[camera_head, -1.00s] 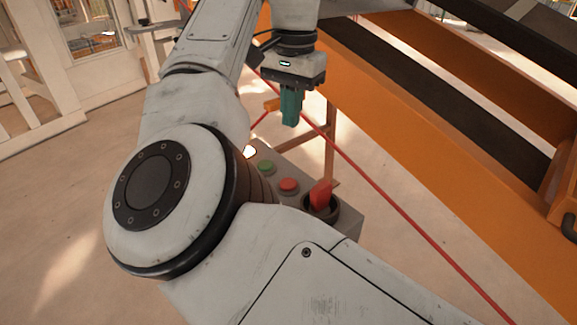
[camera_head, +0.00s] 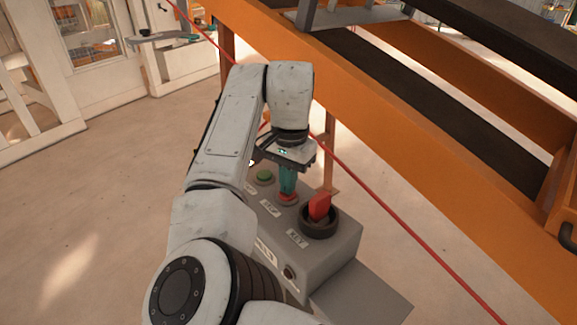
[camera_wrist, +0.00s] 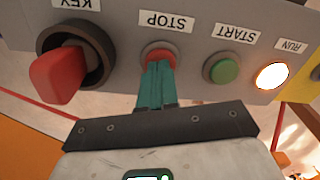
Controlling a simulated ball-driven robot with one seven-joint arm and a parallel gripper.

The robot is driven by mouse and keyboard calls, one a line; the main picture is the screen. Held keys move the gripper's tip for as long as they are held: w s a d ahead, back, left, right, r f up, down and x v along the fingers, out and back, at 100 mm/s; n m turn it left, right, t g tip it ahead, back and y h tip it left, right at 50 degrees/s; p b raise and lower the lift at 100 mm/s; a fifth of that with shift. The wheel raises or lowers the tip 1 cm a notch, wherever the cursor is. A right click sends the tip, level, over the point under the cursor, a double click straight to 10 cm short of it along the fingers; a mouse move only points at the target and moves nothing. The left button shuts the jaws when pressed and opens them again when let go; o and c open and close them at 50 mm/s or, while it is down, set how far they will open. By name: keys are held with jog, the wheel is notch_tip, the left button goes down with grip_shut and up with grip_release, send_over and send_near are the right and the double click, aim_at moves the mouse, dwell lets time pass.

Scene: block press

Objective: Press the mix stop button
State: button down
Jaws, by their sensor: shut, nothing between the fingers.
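The stop button is a red round button (camera_wrist: 160,53) under a STOP label, on a grey control box (camera_head: 325,246). In the head view a sliver of its red (camera_head: 288,198) shows below the fingertips. My gripper (camera_head: 287,190) is shut, its teal fingers together and empty. In the wrist view the gripper tips (camera_wrist: 159,66) overlap the lower part of the red button and cover its middle. The tips are at or very near the button face; I cannot tell whether it is pushed in.
A green start button (camera_wrist: 224,70) and a lit run lamp (camera_wrist: 271,75) lie on one side of the stop button. A red key switch (camera_wrist: 60,77) lies on the other. An orange frame (camera_head: 400,120) and a red line (camera_head: 400,230) run close beside the box.

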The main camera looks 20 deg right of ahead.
jog(key=shift+f, duration=0.2)
jog(key=shift+s+f, duration=0.15)
jog(key=shift+f, duration=1.05)
jog(key=shift+r+p, duration=0.1)
jog(key=shift+p, duration=0.2)
notch_tip(320, 180, up, 5)
jog(key=p, duration=0.5)
jog(key=shift+d+r, duration=0.15)
notch_tip(320, 180, up, 10)
jog(key=b, duration=0.1)
jog(key=shift+f+b, duration=0.2)
jog(key=shift+b, duration=0.15)
